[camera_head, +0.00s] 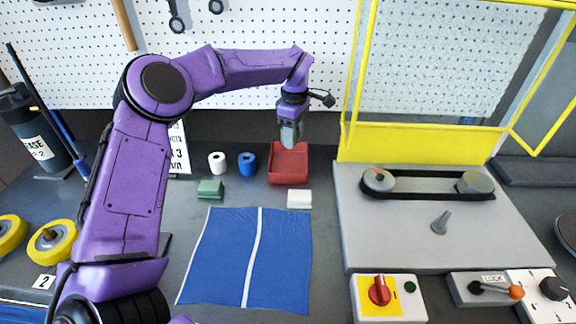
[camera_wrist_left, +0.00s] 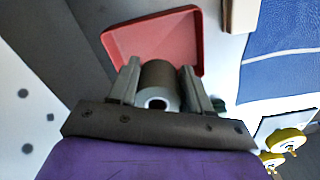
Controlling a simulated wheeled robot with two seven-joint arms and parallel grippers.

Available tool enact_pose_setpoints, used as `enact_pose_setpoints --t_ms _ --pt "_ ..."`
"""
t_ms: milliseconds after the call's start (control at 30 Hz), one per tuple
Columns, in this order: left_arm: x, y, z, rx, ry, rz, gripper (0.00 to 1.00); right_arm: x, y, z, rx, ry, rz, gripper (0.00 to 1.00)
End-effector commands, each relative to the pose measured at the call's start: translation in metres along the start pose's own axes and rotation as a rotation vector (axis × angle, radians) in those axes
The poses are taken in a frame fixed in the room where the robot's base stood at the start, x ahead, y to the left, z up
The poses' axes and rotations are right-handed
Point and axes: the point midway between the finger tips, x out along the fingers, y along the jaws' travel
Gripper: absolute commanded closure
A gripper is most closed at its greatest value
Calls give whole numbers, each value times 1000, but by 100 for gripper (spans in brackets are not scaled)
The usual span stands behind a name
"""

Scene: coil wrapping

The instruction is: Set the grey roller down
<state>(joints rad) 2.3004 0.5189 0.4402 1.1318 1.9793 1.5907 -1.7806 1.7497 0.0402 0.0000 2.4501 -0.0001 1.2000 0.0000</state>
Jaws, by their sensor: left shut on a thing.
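My left gripper (camera_head: 290,138) points down over the red tray (camera_head: 288,167) at the back middle of the bench. In the head view the roller is hard to tell apart from the fingers. Whether it touches the tray cannot be told. My right gripper is not in view.
White (camera_head: 217,162) and blue (camera_head: 247,164) rolls stand left of the tray. A green block (camera_head: 210,190) and a white block (camera_head: 299,199) lie nearer. A blue cloth (camera_head: 220,258) covers the front middle. A belt machine (camera_head: 350,222) with yellow guard (camera_head: 400,143) stands right.

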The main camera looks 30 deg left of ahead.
Motion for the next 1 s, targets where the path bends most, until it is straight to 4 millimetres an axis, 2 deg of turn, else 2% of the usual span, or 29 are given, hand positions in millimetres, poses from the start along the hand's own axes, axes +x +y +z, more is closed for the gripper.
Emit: enact_pose_setpoints --t_ms 133,233,400,700,1000 --pt "-6 5 -6 -210 -1 1 88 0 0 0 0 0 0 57" --pt "3 5 -6 -258 0 -3 88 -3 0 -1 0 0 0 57" --pt "40 5 -6 -262 0 -3 88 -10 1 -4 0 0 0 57" --pt "87 5 -5 -258 0 -2 88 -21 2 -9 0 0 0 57" --pt "94 5 -5 -258 -1 1 88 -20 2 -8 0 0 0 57"
